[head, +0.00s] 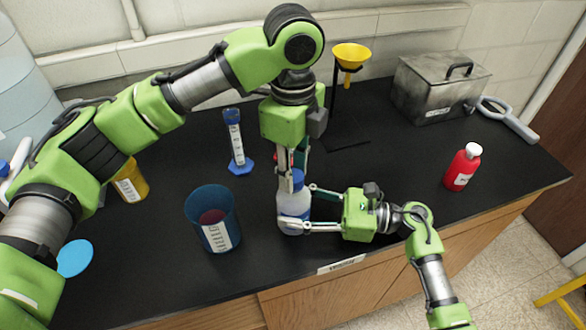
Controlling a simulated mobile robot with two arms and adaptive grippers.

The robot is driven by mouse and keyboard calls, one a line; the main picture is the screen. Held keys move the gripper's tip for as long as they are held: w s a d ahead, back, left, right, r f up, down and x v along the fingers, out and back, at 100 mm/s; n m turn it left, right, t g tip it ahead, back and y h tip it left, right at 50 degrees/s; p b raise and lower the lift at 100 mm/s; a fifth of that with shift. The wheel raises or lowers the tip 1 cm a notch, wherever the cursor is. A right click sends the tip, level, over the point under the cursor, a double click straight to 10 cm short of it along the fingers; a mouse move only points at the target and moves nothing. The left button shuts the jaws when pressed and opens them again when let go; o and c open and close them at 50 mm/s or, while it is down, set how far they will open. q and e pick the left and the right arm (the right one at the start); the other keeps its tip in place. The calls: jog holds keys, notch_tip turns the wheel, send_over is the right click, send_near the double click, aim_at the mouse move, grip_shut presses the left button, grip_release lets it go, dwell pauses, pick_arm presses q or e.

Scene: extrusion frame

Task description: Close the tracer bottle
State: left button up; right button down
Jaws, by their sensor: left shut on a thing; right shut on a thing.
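The tracer bottle (294,204) is a whitish bottle standing near the front edge of the black bench. My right gripper (296,211) comes from the right and is shut on the bottle's body, one finger on each side. A blue cap (292,181) is at the top of the bottle. My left gripper (290,171) points down from above and is shut on the cap. The cap appears to be at the bottle's mouth, but the fingers partly hide it, and I cannot tell whether it is seated.
A blue beaker (212,220) with dark red contents stands left of the bottle. A red bottle (463,167) and metal box (440,88) stand right. The right front bench is clear.

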pick_arm(q)
jog(key=m, duration=0.6)
jog(key=shift+w, duration=0.1)
jog(key=m, duration=1.1)
jog(key=shift+d, duration=0.1)
pick_arm(e)
jog(key=shift+f, duration=0.1)
pick_arm(q)
jog(key=m, duration=0.3)
jog(key=shift+m, duration=0.4)
jog(key=o, duration=0.7)
jog(key=shift+o, duration=0.2)
notch_tip(320, 180, up, 12)
pick_arm(e)
jog(key=c, duration=1)
grip_release()
